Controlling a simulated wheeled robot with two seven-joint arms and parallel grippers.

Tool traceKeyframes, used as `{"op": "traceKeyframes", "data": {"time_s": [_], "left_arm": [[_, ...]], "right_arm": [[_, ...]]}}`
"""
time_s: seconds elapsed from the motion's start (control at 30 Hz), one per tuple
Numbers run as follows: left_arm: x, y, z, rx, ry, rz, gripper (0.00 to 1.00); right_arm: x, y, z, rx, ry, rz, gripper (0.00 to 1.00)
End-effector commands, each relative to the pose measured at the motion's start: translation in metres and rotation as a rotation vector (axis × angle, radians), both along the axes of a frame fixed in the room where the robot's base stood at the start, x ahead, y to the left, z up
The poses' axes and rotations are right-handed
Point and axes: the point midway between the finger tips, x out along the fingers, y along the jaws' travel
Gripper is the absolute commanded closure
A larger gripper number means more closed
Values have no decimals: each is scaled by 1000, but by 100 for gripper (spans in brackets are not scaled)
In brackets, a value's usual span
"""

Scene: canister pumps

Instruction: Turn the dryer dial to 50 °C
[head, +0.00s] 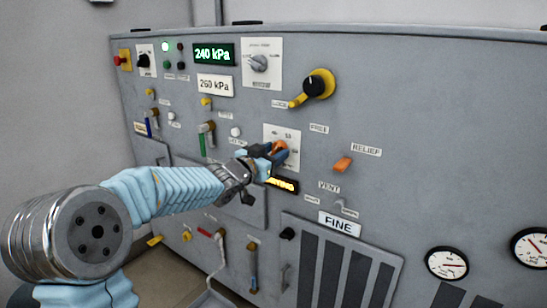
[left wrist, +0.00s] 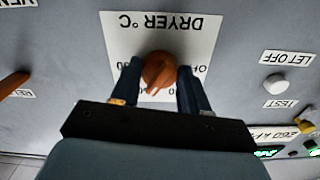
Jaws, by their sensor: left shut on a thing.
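The orange dryer dial (head: 280,147) sits on a white plate (head: 270,131) in the middle of the grey panel. In the left wrist view the dial (left wrist: 158,70) appears upside down under the label "DRYER °C". My left gripper (left wrist: 158,82) has one dark finger on each side of the dial and is shut on it. A pale mark on the dial points down and slightly left in the wrist view. The fingers and palm hide some of the scale numbers, so I cannot read the exact setting. My right gripper is not in view.
An amber display (head: 284,186) lies just below the dial, partly hidden by my gripper. An orange relief handle (head: 342,164) is to the right. A black-and-yellow knob (head: 316,85) is above right. Green (head: 214,54) and white (head: 216,86) pressure readouts are above left.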

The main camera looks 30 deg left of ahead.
Motion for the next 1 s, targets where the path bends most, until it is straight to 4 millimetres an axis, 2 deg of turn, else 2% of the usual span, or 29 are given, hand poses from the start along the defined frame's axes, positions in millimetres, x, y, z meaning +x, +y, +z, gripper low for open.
{"op": "traceKeyframes", "data": {"time_s": [0.1, 0.13, 0.3, 0.57, 0.67, 0.77, 1.0], "left_arm": [[0, 0, -1, -2, 3, 0, 86], [0, 0, 0, -2, 3, 0, 54], [0, 0, 0, -2, 3, 0, 30], [-1, 0, 0, -3, 2, 0, 30], [-7, 1, 0, -2, 2, 1, 30], [-23, 3, 0, -3, 1, 2, 30], [-82, 7, 1, -2, 0, 2, 30]], "right_arm": [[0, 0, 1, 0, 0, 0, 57], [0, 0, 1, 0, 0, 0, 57], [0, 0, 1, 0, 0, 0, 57], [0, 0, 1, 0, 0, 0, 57], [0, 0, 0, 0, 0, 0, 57], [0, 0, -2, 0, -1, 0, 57], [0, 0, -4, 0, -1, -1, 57]]}}
